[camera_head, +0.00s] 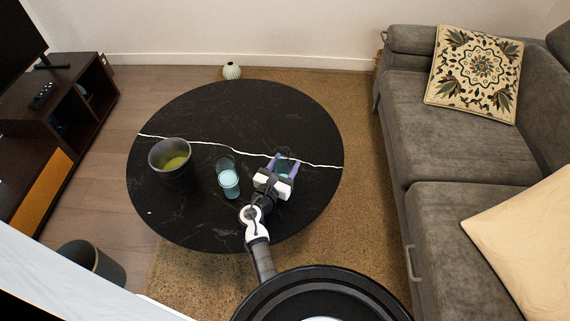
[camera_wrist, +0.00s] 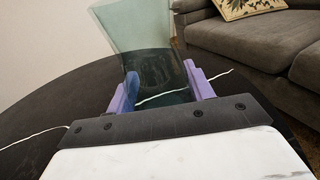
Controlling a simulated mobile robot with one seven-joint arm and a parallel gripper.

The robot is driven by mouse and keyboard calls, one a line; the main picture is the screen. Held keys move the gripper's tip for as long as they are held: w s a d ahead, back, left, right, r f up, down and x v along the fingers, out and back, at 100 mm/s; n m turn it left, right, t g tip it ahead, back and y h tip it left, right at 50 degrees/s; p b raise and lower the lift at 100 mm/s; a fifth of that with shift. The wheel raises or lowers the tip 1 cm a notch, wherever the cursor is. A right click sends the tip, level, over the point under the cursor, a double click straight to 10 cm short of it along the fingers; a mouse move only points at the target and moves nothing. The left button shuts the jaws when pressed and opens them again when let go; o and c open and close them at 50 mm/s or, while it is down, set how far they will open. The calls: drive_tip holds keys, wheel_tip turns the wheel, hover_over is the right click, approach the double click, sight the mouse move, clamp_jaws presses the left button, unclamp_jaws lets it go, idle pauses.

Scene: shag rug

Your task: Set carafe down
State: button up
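The carafe is a clear, smoky blue-green glass vessel with a flared top and a narrower waist. In the wrist view the carafe (camera_wrist: 150,58) stands between the purple fingers of my gripper (camera_wrist: 162,88), which touch it on both sides. In the head view my gripper (camera_head: 283,170) is over the right part of the round black table (camera_head: 235,110), with the carafe (camera_head: 284,157) at its far end. The carafe looks roughly upright. Its base is hidden, so I cannot tell whether it touches the tabletop.
A glass vessel with a pale blue part (camera_head: 228,178) stands left of my gripper. A dark bowl with yellow-green inside (camera_head: 170,157) stands farther left. The back of the table is clear.

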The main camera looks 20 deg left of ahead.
drive_tip(key=o, duration=0.4)
drive_tip(key=shift+r, duration=0.25)
drive_tip(key=s, duration=0.4)
drive_tip(key=s+a, duration=0.1)
drive_tip(key=s, duration=0.7)
drive_tip(key=shift+a, duration=0.2)
drive_tip(key=shift+f, duration=0.1)
